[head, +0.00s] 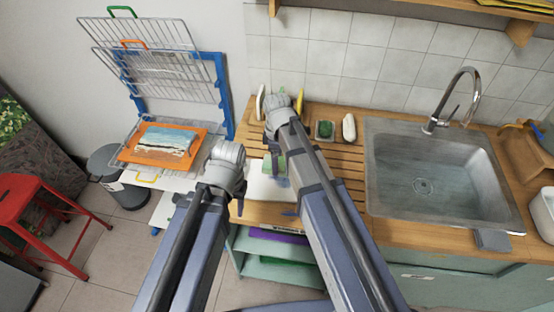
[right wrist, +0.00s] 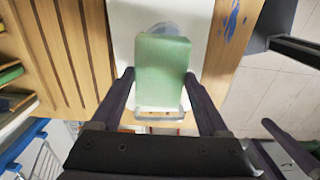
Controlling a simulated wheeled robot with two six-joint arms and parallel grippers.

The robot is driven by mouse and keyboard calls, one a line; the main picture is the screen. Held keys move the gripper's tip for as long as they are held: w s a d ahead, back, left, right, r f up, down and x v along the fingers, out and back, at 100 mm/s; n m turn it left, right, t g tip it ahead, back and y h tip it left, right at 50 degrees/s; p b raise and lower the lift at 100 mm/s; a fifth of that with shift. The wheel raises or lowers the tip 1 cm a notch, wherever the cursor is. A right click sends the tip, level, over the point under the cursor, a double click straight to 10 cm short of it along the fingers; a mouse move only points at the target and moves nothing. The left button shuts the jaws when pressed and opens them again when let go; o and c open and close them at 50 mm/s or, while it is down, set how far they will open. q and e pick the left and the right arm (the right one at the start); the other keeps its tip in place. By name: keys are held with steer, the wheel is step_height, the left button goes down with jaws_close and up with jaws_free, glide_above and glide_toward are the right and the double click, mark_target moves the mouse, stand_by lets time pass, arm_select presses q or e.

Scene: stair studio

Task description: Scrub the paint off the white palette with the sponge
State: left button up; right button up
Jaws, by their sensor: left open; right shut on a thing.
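The white palette (head: 262,191) lies on the wooden counter, partly covered by my arms.
The metal sink (head: 425,186) with a tall tap (head: 455,98) is at the right. A wire drying rack (head: 140,40) holds a painting (head: 163,141) at the left.

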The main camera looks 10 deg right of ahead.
step_height(320, 180, up, 3)
steer(key=p, duration=0.3)
steer(key=shift+r, duration=0.1)
stand_by(0.5)
